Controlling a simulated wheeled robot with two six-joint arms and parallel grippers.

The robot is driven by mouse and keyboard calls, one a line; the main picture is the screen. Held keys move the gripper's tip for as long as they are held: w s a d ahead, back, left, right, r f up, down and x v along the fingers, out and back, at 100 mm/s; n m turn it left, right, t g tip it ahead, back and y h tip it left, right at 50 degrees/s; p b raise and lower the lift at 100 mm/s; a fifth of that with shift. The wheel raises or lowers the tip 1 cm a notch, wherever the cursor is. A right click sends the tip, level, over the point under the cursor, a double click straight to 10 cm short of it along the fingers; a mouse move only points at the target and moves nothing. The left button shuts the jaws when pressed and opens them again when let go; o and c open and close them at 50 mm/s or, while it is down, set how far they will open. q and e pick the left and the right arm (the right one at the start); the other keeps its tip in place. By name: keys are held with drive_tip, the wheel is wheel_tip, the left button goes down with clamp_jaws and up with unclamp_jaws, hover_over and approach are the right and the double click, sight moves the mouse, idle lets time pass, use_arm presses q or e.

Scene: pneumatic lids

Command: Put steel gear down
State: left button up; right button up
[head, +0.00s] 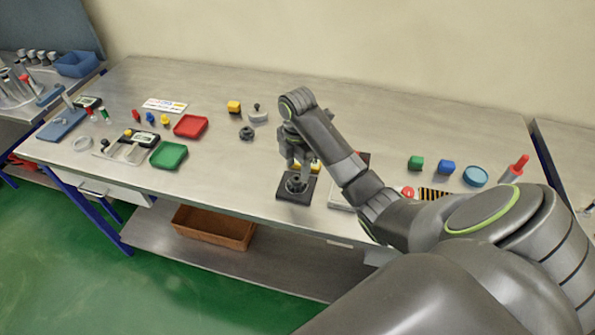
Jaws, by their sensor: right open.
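A dark steel gear (295,184) sits on a black square base (296,197) near the front edge of the table, at the middle of the head view. My right gripper (295,165) is open and points down just above that gear; the fingers and the gear partly overlap in the picture, so I cannot tell whether they touch. A second dark gear-like part (246,133) lies on the table to the left. My left gripper is not in view.
A red tray (190,126) and a green tray (168,155) lie to the left.

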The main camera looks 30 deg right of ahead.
sight(298, 178)
wheel_tip(298, 178, up, 9)
drive_tip(key=p, duration=0.7)
drive_tip(key=shift+f, duration=0.2)
drive_tip(key=shift+f, duration=0.1)
